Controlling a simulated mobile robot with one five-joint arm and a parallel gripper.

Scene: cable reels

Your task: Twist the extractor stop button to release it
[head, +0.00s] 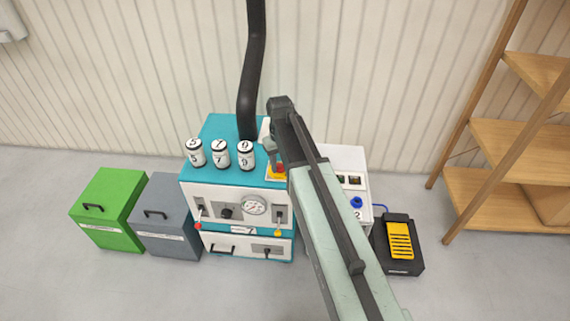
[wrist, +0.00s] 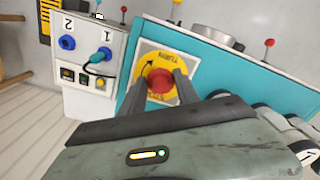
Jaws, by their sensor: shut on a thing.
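The extractor stop button (wrist: 161,81) is a round red mushroom head on a yellow disc (wrist: 174,63) with dark lettering and a curved arrow. The disc sits on a pale square plate on top of the teal machine (head: 222,130). The button also shows in the head view (head: 280,168), partly behind my arm. My gripper (wrist: 161,88) reaches down over it, with one dark finger on each side of the red head, shut on it. In the head view my gripper (head: 273,158) is mostly hidden by my wrist.
Three numbered white drums (head: 219,154) stand on the machine left of my gripper. A black hose (head: 251,70) rises behind. A white socket box (head: 346,158) stands at right, with a black and yellow pedal (head: 400,240) beyond it. Green (head: 108,205) and grey (head: 168,215) bins stand left.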

